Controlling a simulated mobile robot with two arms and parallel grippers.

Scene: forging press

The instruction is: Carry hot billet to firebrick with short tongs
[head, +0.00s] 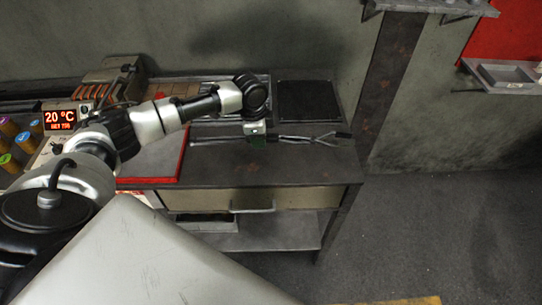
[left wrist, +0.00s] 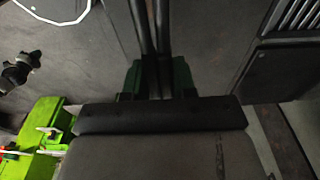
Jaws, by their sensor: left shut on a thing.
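The short tongs (head: 308,138) are a long dark metal tool lying level along the bench top, with two arms spread at the right end. My left gripper (head: 257,140) is shut on the tongs near their middle. In the left wrist view, the two dark rods of the tongs (left wrist: 153,35) run between the green finger pads of my left gripper (left wrist: 155,80). No glowing billet can be made out in either view. I cannot tell for sure which item is the firebrick. My right gripper is not in view.
The dark bench (head: 290,165) has a drawer (head: 255,199) and a lower shelf. A black square plate (head: 307,100) lies at its back right. A red-edged mat (head: 150,168) is at left. A display (head: 60,119) reads 20 °C. A rusty post (head: 388,85) stands to the right.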

